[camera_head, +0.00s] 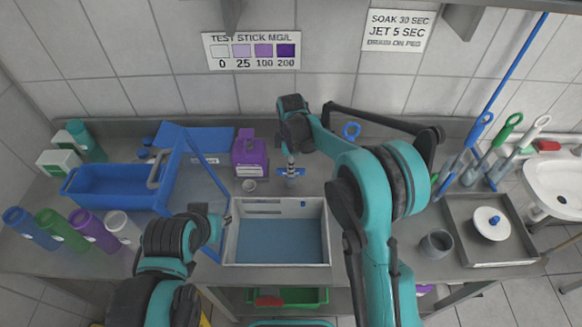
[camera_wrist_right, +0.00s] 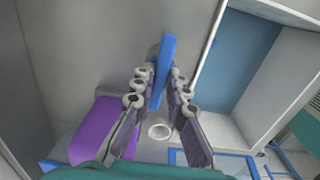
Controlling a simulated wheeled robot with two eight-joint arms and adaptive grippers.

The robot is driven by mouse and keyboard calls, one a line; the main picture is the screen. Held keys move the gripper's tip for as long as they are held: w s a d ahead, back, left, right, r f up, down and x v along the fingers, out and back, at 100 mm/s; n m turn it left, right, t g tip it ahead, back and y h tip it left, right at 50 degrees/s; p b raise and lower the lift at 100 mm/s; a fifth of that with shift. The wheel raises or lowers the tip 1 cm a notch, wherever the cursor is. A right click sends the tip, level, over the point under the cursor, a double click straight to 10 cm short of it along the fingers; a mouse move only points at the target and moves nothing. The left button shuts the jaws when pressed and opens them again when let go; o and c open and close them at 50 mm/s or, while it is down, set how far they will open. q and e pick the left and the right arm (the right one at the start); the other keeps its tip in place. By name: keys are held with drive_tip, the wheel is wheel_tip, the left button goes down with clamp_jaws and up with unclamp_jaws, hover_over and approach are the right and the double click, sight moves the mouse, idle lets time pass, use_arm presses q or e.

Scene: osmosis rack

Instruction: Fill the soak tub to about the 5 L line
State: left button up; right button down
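I cannot tell whether that blue is water, and no litre line is readable. A blue tub (camera_head: 100,202) stands at the left. No label shows which is the soak tub. My right gripper (camera_head: 291,160) points down over the tap; in the right wrist view its fingers (camera_wrist_right: 162,78) stand apart on both sides of the blue handle (camera_wrist_right: 165,62), with gaps. My left gripper (camera_head: 224,220) is beside the basin's left wall, its fingers unclear.
Several bottles (camera_head: 95,230) line the left front. A grey tray (camera_head: 490,252) with a white round lid and several brushes (camera_head: 478,150) are at the right. A blue panel (camera_head: 200,160) leans left of the basin.

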drive_tip(key=m, duration=0.5)
drive_tip(key=shift+f, duration=0.1)
idle(0.3)
drive_tip(key=c, duration=1.5)
unclamp_jaws()
drive_tip(key=shift+c, duration=0.2)
wheel_tip(320, 180, up, 12)
